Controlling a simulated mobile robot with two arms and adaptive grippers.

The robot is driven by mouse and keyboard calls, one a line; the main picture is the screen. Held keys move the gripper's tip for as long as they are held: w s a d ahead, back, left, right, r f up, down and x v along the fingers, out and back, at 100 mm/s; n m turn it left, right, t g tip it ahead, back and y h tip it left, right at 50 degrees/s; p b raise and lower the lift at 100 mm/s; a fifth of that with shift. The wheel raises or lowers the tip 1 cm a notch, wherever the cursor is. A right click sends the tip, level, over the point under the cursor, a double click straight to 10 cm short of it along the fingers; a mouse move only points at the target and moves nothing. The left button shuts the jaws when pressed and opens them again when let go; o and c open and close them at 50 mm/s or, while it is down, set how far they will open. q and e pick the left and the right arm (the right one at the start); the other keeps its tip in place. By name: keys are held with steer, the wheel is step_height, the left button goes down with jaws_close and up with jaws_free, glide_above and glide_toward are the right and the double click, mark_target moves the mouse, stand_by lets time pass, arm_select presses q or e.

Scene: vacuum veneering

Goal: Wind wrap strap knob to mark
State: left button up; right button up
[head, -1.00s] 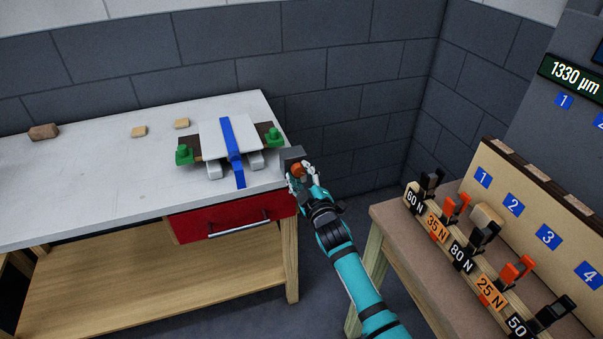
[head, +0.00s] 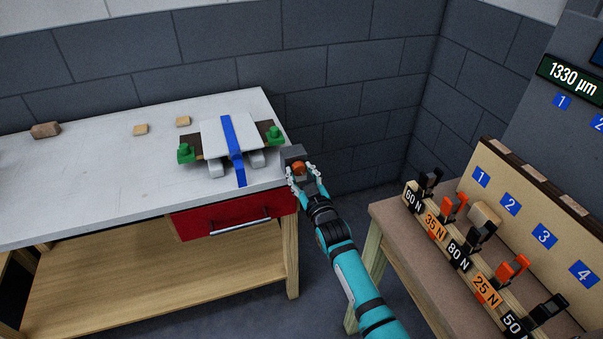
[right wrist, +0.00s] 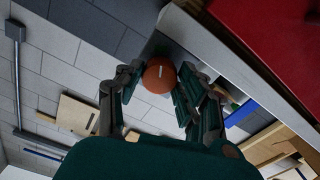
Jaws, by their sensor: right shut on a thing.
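The orange-brown round knob (head: 298,169) sits on a dark grey block (head: 293,153) at the right front corner of the white table. In the right wrist view the knob (right wrist: 159,76) shows a short pale line on its face. My right gripper (head: 304,174) is shut on the knob, one finger on each side. A blue strap (head: 231,138) runs over a white panel (head: 211,131) on the table. Any mark beside the knob is too small or hidden to make out. My left gripper is not in view.
Green clamps (head: 186,152) flank the panel. A red drawer (head: 190,226) hangs under the white table (head: 80,185), whose left part is mostly clear. A brown bench (head: 395,225) at right carries several labelled clamps. A display (head: 574,76) reads 1330 µm.

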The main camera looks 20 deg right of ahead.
steer(key=shift+f, duration=0.15)
steer(key=o, duration=1.2)
steer(key=shift+c, duration=0.2)
steer(key=s, duration=1.2)
steer(key=shift+d, duration=0.2)
